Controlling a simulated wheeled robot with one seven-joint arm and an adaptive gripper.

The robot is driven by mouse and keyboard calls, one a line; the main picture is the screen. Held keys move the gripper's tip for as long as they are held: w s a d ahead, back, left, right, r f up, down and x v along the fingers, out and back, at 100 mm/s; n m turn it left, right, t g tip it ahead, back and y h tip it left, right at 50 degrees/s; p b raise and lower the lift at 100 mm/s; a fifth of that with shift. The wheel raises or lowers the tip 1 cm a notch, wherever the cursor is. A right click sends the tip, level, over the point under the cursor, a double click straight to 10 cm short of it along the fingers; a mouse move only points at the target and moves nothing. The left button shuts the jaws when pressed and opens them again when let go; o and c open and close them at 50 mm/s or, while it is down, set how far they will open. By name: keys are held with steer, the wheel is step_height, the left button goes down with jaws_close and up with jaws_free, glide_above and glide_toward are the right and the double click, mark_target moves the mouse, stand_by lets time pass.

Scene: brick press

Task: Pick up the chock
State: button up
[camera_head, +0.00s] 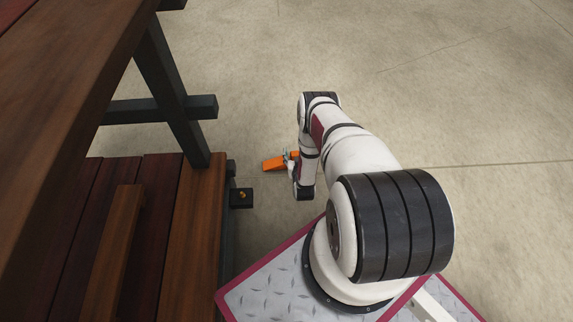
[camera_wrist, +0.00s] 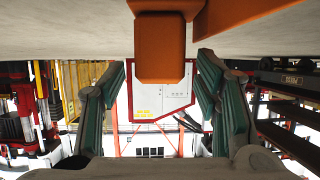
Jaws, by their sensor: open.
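The orange chock (camera_head: 273,164) lies on the concrete floor beside the wooden bench, just left of my gripper (camera_head: 293,164) in the head view. My arm hides part of it. In the wrist view, which is upside down, the chock (camera_wrist: 160,55) is at the top centre with a block-like end facing the camera. My gripper's two green-padded fingers (camera_wrist: 161,75) are spread wide, one on each side of that end. A gap shows between each finger and the chock. Nothing is held.
A wooden bench (camera_head: 200,215) with a dark metal frame (camera_head: 170,85) stands close on the left. A small black bracket (camera_head: 241,197) sticks out from it near the chock. The concrete floor (camera_head: 470,90) is clear behind and to the right. A white cabinet (camera_wrist: 160,105) stands in the background.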

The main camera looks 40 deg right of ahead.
steer(key=shift+w+d+f, duration=0.15)
steer(key=shift+w, duration=0.15)
jaws_close()
